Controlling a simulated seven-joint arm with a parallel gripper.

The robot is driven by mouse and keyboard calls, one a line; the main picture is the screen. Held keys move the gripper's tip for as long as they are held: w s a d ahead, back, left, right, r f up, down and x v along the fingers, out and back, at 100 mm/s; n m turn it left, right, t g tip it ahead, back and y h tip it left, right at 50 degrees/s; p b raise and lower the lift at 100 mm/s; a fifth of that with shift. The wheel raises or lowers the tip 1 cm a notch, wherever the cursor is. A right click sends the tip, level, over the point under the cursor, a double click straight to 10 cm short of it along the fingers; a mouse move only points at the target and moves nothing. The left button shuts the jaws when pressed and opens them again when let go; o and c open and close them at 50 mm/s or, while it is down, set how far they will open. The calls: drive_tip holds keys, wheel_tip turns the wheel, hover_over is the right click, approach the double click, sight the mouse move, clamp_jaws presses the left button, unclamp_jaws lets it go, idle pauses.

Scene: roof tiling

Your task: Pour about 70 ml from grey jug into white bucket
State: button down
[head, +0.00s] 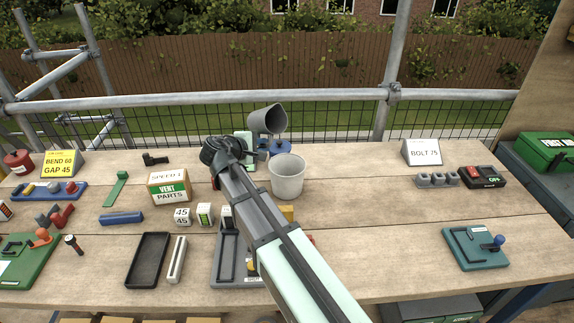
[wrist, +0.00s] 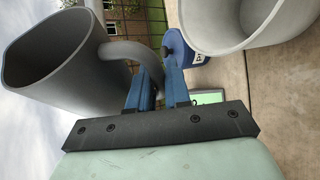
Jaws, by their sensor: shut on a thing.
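The grey jug (head: 268,121) is held in the air above and a little left of the white bucket (head: 287,178) in the head view. It is tilted, with its open mouth facing up and to the right. In the wrist view the jug (wrist: 55,65) fills the left side, and the blue fingers of my gripper (wrist: 160,82) are closed on its handle. The bucket (wrist: 215,48) shows at the top right of the wrist view, upright on the bench. No liquid stream is visible, and the liquid level inside either vessel cannot be seen.
A blue item (head: 280,147) stands behind the bucket. A BOLT 75 sign (head: 422,151) stands at the back right.

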drive_tip(key=shift+w+a+f+m+t, duration=0.1)
drive_tip(key=shift+f+m+t, duration=0.2)
drive_tip(key=shift+f, duration=0.45)
drive_tip(key=shift+w+f+m+t, duration=0.1)
drive_tip(key=shift+f+m+t, duration=0.2)
drive_tip(key=shift+f, duration=0.45)
drive_tip(key=shift+s+r, duration=0.2)
drive_tip(key=shift+r, duration=0.25)
drive_tip(key=shift+r+m+t, duration=0.3)
drive_tip(key=shift+r, duration=0.35)
idle(0.3)
drive_tip(key=shift+w+r+y, duration=0.15)
drive_tip(key=shift+r+y, duration=0.15)
drive_tip(key=shift+r, duration=0.2)
idle(0.4)
drive_tip(key=shift+n+g+h, duration=0.4)
drive_tip(key=shift+n+g, duration=0.4)
drive_tip(key=shift+n, duration=0.2)
drive_tip(key=shift+s+d+f+n+g, duration=0.25)
drive_tip(key=shift+f+n+g, duration=0.15)
drive_tip(key=shift+n, duration=0.1)
